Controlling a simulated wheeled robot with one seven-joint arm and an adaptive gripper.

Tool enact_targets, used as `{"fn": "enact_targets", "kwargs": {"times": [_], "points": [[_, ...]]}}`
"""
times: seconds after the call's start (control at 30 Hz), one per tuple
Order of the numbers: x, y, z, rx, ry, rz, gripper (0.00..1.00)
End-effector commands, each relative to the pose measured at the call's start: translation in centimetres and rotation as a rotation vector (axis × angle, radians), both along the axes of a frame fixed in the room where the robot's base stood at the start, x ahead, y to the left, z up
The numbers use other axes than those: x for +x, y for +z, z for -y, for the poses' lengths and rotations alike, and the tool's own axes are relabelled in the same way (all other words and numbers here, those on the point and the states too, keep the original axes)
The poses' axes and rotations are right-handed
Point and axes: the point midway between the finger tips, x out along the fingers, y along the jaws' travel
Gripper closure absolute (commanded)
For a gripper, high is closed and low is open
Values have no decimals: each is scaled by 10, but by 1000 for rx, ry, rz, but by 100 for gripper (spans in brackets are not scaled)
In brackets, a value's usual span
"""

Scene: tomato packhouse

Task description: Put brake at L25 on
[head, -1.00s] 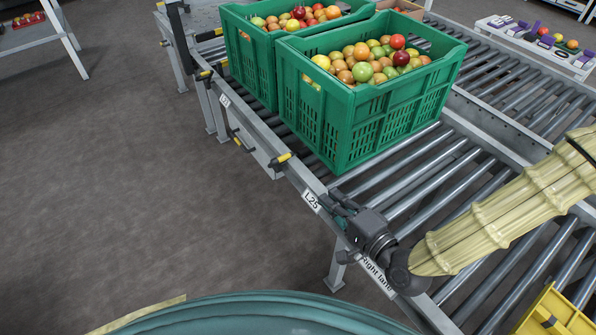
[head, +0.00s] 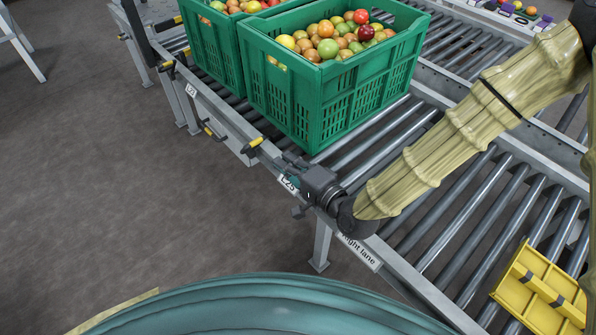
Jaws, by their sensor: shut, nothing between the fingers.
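The L25 label (head: 287,184) sits on the side rail of the roller conveyor, partly covered by my gripper. A brake lever with a yellow-and-black handle (head: 254,143) sticks out from the rail just beyond the label, beside the near green crate. My gripper (head: 288,161) is shut and empty, low over the rail edge at L25. Its fingertips point toward the lever, and a small gap appears to lie between them. The fingertips are small and dark here, so contact is hard to judge.
A green crate of tomatoes (head: 318,107) stands on the rollers close beyond my gripper, with another crate (head: 213,55) behind it. A second lever (head: 208,132) sits lower, near the L23 label (head: 191,90). A yellow part (head: 540,291) lies at lower right. The floor left is open.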

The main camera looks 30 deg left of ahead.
Motion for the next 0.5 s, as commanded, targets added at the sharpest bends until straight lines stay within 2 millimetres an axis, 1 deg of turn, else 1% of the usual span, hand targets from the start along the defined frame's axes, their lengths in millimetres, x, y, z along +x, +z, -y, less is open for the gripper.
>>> {"fn": "enact_targets", "kwargs": {"times": [0.03,0.13,0.2,0.33,0.5], "points": [[3,-3,-8,-1,1,2,100],[9,-4,-23,-1,2,2,100],[13,-1,-32,-1,1,2,100],[19,2,-45,0,1,2,100],[23,4,-55,-1,0,-1,100]]}}
